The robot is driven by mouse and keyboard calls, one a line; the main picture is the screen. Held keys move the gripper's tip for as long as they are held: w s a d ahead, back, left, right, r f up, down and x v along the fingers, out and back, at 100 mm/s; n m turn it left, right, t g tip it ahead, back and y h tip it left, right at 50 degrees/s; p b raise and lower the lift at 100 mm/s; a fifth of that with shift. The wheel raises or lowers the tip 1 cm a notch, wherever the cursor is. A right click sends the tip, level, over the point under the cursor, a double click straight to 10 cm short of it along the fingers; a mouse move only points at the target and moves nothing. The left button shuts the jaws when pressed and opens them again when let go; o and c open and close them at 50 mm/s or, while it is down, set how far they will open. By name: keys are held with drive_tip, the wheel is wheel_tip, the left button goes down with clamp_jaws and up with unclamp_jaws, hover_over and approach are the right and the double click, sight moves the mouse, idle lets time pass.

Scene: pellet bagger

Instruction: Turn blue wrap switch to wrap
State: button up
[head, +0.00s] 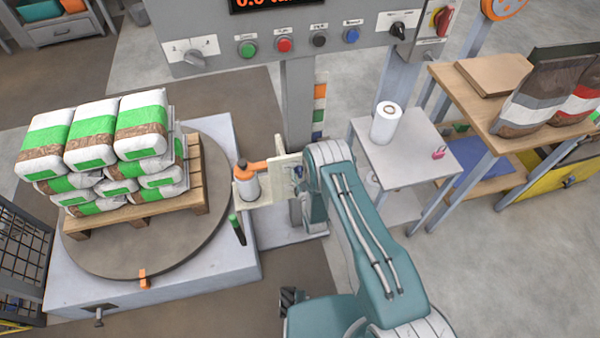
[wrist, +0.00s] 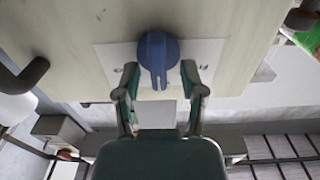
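The blue wrap switch (wrist: 158,52) is a round knob with a bar handle, mounted on a pale plate (wrist: 112,52) on a cream panel. Its bar points down in the wrist view. My gripper (wrist: 160,73) is open, one finger on each side of the bar, with visible gaps on both sides. In the head view, the cream panel (head: 283,163) stands beside the turntable, and my teal arm reaches to its right side. My fingers are mostly hidden there behind the arm. I cannot read the switch's labels.
A pallet (head: 150,209) stacked with green-and-white bags sits on the round turntable (head: 110,262) at left. A control box (head: 270,45) hangs above. A small table (head: 405,160) with a white roll (head: 386,123) stands at right.

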drive_tip(key=v, duration=1.2)
idle(0.3)
